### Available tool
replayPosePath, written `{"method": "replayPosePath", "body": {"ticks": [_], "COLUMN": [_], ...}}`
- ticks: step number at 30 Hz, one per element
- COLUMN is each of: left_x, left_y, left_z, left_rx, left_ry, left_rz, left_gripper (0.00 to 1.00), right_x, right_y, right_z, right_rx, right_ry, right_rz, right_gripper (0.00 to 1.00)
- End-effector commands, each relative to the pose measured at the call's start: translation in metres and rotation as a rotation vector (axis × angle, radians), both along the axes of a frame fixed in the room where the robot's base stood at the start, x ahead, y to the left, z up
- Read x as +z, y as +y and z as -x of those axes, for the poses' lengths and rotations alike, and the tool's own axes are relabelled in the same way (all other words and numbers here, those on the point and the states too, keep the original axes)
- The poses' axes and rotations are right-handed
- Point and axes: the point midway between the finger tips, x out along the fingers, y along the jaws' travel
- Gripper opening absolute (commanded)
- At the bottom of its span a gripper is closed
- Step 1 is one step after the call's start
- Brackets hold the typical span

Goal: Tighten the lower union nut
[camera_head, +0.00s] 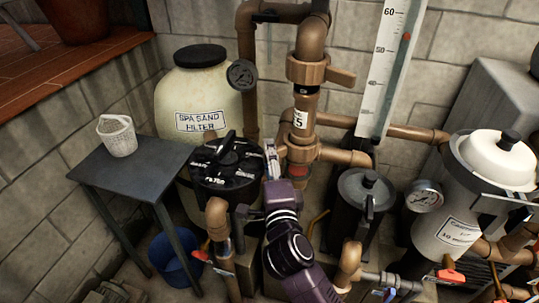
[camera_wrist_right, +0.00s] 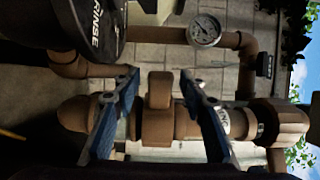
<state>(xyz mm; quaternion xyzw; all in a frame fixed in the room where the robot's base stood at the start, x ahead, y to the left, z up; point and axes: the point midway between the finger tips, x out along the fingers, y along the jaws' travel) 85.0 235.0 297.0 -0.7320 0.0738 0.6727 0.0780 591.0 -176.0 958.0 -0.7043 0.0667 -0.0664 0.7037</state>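The lower union nut (camera_head: 302,153) is a brown fitting on the upright pipe below the white label, partly behind my right gripper in the head view. In the right wrist view, a brown winged nut (camera_wrist_right: 159,92) sits between the two blue-padded fingers of my right gripper (camera_wrist_right: 161,112). The fingers are spread, with visible gaps on either side of the wing. My right gripper (camera_head: 271,161) also shows in the head view, just left of the pipe. The upper winged union nut (camera_head: 308,72) is higher on the same pipe. My left gripper is not in view.
The black multiport valve (camera_head: 228,170) on the sand filter (camera_head: 199,95) stands close left of my right gripper. A dark lidded canister (camera_head: 366,190) and a white-lidded filter (camera_head: 451,215) stand right. A grey table (camera_head: 135,172) holds a white basket (camera_head: 118,136).

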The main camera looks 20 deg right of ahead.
Motion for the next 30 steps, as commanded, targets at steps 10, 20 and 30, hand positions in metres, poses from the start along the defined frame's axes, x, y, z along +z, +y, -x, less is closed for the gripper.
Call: {"method": "replayPosePath", "body": {"ticks": [10,20,30], "left_x": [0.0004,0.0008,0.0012], "left_y": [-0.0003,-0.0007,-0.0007], "left_z": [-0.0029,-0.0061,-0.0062], "left_rx": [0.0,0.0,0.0], "left_ry": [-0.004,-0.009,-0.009], "left_rz": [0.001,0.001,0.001], "left_gripper": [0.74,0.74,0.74], "right_x": [-0.0002,-0.0003,-0.0004], "right_y": [-0.0016,-0.0015,-0.0016], "right_z": [-0.0071,-0.0068,-0.0065], "right_rx": [0.0,0.0,0.0], "right_ry": [0.0,0.001,0.001], "right_rz": [-0.001,-0.001,0.0], "right_gripper": [0.39,0.05,0.0]}}
